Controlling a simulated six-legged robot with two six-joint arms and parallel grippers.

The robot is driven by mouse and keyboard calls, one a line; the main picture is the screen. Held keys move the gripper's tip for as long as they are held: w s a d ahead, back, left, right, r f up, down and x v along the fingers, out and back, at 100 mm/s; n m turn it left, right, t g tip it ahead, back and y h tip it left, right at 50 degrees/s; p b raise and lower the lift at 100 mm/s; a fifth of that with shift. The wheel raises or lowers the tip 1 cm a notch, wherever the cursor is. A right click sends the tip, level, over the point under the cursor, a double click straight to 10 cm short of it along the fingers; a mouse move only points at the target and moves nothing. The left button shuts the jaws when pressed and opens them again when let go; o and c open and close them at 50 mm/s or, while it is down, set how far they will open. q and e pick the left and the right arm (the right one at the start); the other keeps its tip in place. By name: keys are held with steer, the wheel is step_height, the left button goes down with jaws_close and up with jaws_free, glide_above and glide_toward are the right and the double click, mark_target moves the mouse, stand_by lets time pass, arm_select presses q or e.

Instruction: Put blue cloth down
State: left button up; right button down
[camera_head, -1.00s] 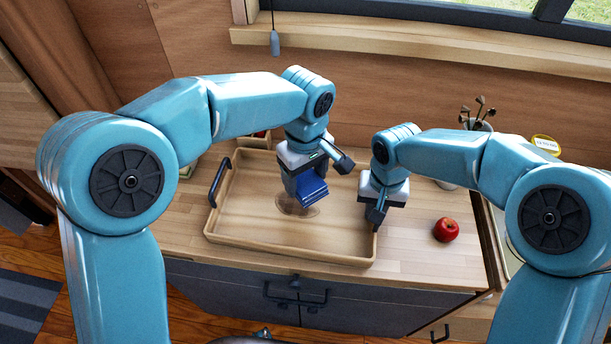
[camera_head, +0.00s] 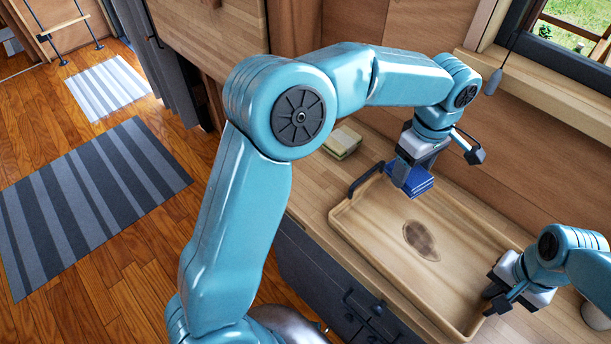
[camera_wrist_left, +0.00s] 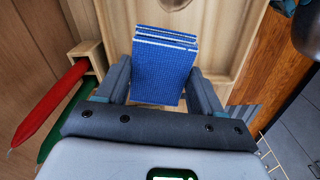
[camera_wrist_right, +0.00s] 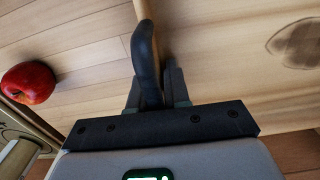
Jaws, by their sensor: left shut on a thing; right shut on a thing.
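The blue cloth (camera_head: 410,179) is folded and held in my left gripper (camera_head: 408,168), above the far left part of the wooden tray (camera_head: 375,240). In the left wrist view the cloth (camera_wrist_left: 163,65) sits between the two fingers, with its layered white-trimmed edge facing away. My right gripper (camera_head: 495,295) is at the tray's right end. In the right wrist view it is shut on the dark tray handle (camera_wrist_right: 147,55). A dark brown stain (camera_head: 421,240) marks the tray floor, and part of it shows in the right wrist view.
A yellowish folded cloth or sponge (camera_head: 343,142) lies on the counter left of the tray. A red apple (camera_wrist_right: 28,82) is on the counter beside the tray.

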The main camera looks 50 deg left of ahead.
arm_select(q)
steer(key=a, duration=0.1)
steer(key=a+n, duration=0.1)
steer(key=a, duration=0.1)
steer(key=a+r+n, duration=0.1)
steer(key=shift+w+a, duration=0.1)
steer(key=shift+a, duration=0.25)
glide_toward(300, 177)
steer(key=shift+n, duration=0.3)
step_height(300, 177, down, 6)
steer(key=shift+r, duration=0.1)
steer(key=o, duration=1)
steer(key=shift+f, duration=0.2)
step_height(300, 177, up, 12)
steer(key=shift+r, duration=0.2)
